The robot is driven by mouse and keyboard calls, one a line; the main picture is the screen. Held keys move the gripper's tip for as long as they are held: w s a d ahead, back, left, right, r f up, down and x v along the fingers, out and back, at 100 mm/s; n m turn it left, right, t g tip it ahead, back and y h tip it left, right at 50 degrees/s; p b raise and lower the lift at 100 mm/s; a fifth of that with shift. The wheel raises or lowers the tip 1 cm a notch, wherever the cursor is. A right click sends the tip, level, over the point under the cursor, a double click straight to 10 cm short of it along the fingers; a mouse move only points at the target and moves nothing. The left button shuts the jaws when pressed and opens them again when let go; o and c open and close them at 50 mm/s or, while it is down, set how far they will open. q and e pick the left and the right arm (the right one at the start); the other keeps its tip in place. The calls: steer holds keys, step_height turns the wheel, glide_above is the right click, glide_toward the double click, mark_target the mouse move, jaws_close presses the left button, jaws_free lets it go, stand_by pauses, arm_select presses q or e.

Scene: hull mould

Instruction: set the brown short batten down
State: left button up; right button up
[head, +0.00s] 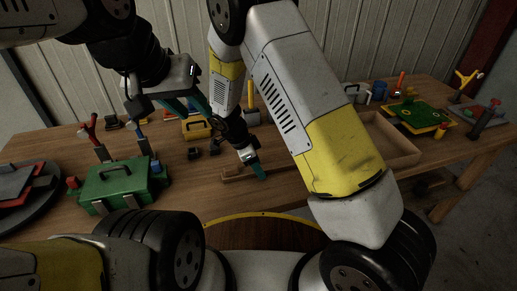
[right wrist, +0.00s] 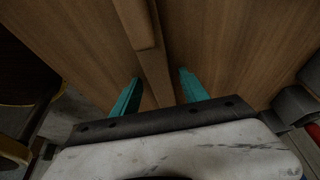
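A brown wooden batten (head: 234,175) lies on the workbench near its front edge, in the middle of the head view. In the right wrist view the batten (right wrist: 156,72) runs between my right gripper's two teal fingers, with a stepped, thicker part towards the top. My right gripper (right wrist: 160,91) is open, with a gap on each side of the batten. In the head view the right gripper (head: 258,171) is low over the bench at the batten. My left gripper (head: 198,105) is above the bench to the left, away from the batten; its finger gap is unclear.
A green toolbox (head: 118,187) stands front left, beside a dark round stand (head: 40,205). A yellow box (head: 197,129) sits behind. A shallow wooden tray (head: 403,151) is to the right, partly hidden by my arm. A green board (head: 418,116) lies back right.

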steer(key=v, duration=1.1)
steer(key=s+d+r+n+y, duration=0.1)
steer(key=d+r+n+y, duration=0.15)
steer(key=d+r, duration=0.45)
steer(key=s+d+r+n+t+y, duration=0.4)
steer(key=s+d+r+n, duration=0.8)
steer(key=s+r, duration=0.4)
steer(key=shift+d+r+t, duration=0.3)
steer(key=shift+d+t, duration=0.1)
steer(key=shift+d, duration=0.25)
steer(key=shift+n, duration=0.25)
